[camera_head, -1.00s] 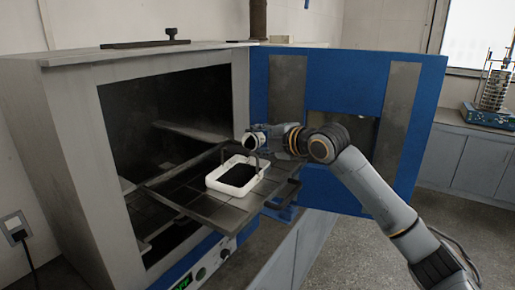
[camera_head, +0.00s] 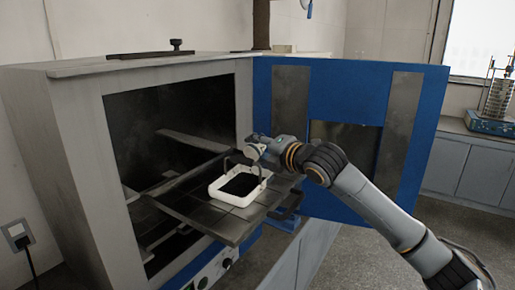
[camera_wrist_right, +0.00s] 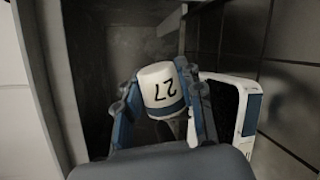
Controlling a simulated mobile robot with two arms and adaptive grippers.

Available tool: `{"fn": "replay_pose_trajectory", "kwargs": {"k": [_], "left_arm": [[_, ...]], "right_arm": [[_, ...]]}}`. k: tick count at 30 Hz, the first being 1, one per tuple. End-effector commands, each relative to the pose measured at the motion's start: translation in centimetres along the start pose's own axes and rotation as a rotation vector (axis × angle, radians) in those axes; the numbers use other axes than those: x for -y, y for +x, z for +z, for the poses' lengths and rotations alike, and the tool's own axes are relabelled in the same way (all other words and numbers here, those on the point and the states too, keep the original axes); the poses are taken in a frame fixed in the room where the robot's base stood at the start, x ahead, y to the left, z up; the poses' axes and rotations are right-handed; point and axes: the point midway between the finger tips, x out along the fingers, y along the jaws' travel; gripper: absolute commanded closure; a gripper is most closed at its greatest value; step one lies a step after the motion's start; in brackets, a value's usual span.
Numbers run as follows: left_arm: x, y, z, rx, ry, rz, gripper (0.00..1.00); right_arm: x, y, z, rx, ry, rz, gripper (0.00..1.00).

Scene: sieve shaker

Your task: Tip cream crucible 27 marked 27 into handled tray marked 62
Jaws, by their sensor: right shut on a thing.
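The cream crucible marked 27 (camera_wrist_right: 163,90) is held between the fingers of my right gripper (camera_wrist_right: 163,105); its number appears upside down in the right wrist view. In the head view my right gripper (camera_head: 256,149) is just above the far right side of the handled tray. The handled tray (camera_head: 228,204) is white with a dark interior and a raised handle, and sits on the pulled-out oven shelf. Its white rim with a blue band also shows at the right in the wrist view (camera_wrist_right: 252,112). The crucible's inside and the tray's number are not readable. My left gripper is not in view.
The grey oven (camera_head: 70,150) stands open around the dark shelf (camera_head: 225,232). Its blue door (camera_head: 350,85) is swung open behind my right arm. A sieve shaker (camera_head: 493,122) stands on the far right bench.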

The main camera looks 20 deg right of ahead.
Motion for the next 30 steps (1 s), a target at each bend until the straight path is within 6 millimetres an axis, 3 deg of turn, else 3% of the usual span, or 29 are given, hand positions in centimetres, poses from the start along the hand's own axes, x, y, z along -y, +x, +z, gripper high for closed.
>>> {"fn": "replay_pose_trajectory", "kwargs": {"k": [13,26,30], "left_arm": [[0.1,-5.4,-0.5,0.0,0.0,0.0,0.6],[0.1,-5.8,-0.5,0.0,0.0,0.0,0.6],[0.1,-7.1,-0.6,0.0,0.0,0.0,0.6]], "right_arm": [[-0.2,0.1,0.9,-0.072,0.265,-0.056,0.95],[0.3,0.2,0.8,-0.09,0.331,-0.067,0.95],[-0.1,0.2,1.1,-0.101,0.375,-0.078,0.95]]}}
